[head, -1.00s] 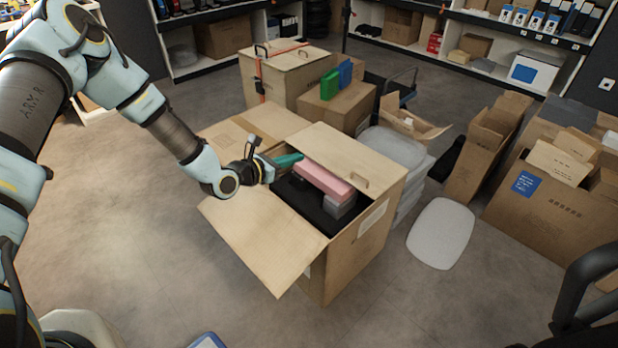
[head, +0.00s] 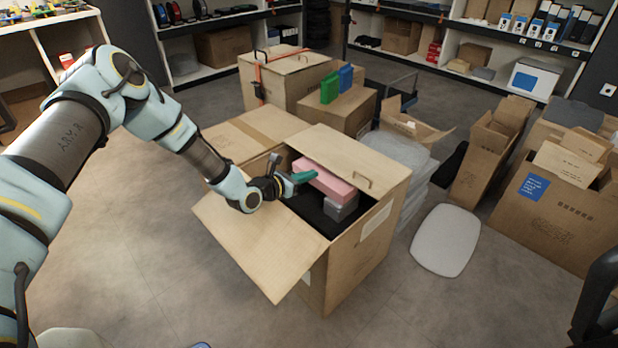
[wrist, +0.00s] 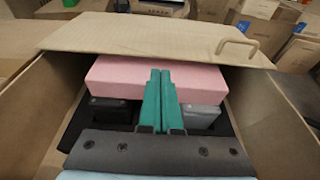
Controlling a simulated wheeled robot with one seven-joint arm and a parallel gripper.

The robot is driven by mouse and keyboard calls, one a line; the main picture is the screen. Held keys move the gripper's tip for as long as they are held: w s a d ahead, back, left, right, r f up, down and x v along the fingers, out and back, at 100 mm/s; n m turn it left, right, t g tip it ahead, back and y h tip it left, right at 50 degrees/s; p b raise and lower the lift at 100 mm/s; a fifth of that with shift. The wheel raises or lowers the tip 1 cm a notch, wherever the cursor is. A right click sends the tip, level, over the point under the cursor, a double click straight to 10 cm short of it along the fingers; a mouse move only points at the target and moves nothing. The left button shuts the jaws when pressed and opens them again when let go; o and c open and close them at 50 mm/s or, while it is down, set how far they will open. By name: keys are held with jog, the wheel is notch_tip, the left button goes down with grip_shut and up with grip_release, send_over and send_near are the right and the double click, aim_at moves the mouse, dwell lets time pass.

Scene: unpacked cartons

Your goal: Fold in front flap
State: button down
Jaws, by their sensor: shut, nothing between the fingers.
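The open carton (head: 348,270) stands on the floor in the middle of the head view. Its front flap (head: 255,245) hangs outward to the lower left, sloping down. Another flap with a handle (head: 355,160) lies partly over the far right of the opening; it also shows in the wrist view (wrist: 150,38). My gripper (head: 304,176) is over the opening, beyond the front flap's hinge edge and apart from that flap. Its teal fingers are together and empty in the wrist view (wrist: 160,85), in front of a pink block (wrist: 205,82). Whether they touch it is unclear.
Inside the carton, grey blocks (head: 340,209) lie under the pink block on black lining. A closed carton (head: 250,130) stands close behind. A white pad (head: 446,240) lies on the floor at right. The floor in front is clear.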

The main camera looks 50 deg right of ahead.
dwell(0.3)
notch_tip(320, 180, up, 7)
jog(key=p, duration=0.6)
jog(key=shift+d, duration=0.35)
jog(key=shift+r, duration=0.15)
